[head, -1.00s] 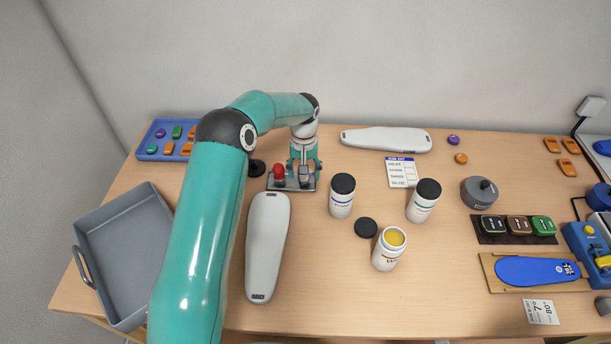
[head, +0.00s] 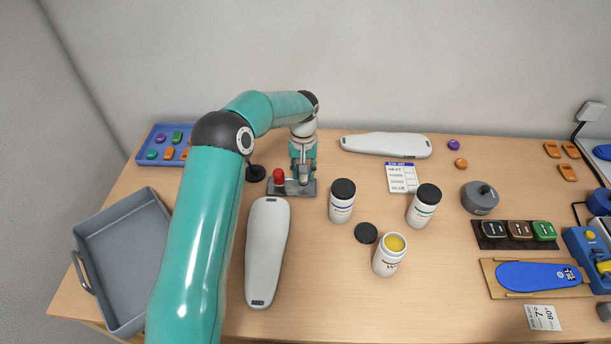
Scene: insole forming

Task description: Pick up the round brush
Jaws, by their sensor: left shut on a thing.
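My left gripper (head: 303,174) points down over a small grey metal stand (head: 277,187) at the back middle of the table. It is shut on a small grey thing at the right side of the stand, which I take to be the round brush (head: 304,182); the fingers hide most of it. A red round-topped piece (head: 279,176) stands on the left part of the same stand, beside the gripper. I cannot tell whether the held brush is clear of the stand. My right gripper is not in view.
Three white jars stand right of the stand; the front jar (head: 388,255) is open, its black lid (head: 366,233) nearby. A white last (head: 267,252) lies in front of the stand, another (head: 386,145) behind. A grey tray (head: 160,205) is at left, a blue tray (head: 146,158) behind it.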

